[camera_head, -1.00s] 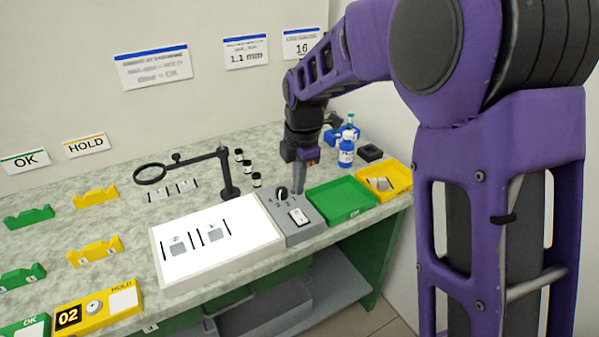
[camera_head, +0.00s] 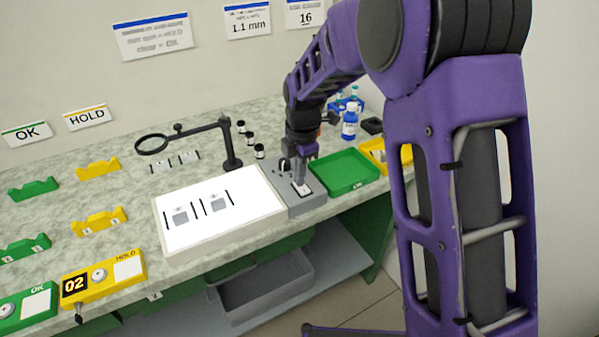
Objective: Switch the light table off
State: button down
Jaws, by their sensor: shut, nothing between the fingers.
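The light table (camera_head: 240,228) stands on the bench with its panel glowing bright white. Two small grey pieces and several dark rods lie on the panel. Its grey control box (camera_head: 308,204) is at the right end and carries a knob and a white rocker switch (camera_head: 304,190). My gripper (camera_head: 301,186) is shut and empty, pointing down with its tips over the rocker switch. I cannot tell whether the tips touch it.
A green tray (camera_head: 343,172) and a yellow tray (camera_head: 373,152) stand right of the control box. A magnifier on an arm (camera_head: 232,150) and small dark bottles (camera_head: 259,151) stand behind the panel. A blue bottle (camera_head: 349,122) is behind the green tray. Green and yellow racks (camera_head: 98,222) are at left.

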aim_at(304, 192)
jog(key=shift+f+g, duration=0.2)
jog(key=shift+g, duration=0.1)
jog(key=shift+s, duration=0.1)
jog(key=shift+s+d+r, duration=0.1)
jog(key=shift+s+d, duration=0.35)
jog(key=shift+s, duration=0.15)
jog(key=shift+r, duration=0.3)
notch_tip(304, 192, up, 14)
jog(key=p, duration=0.4)
jog(key=shift+s+d+f, duration=0.25)
jog(key=shift+s+d, duration=0.05)
jog(key=shift+s, duration=0.1)
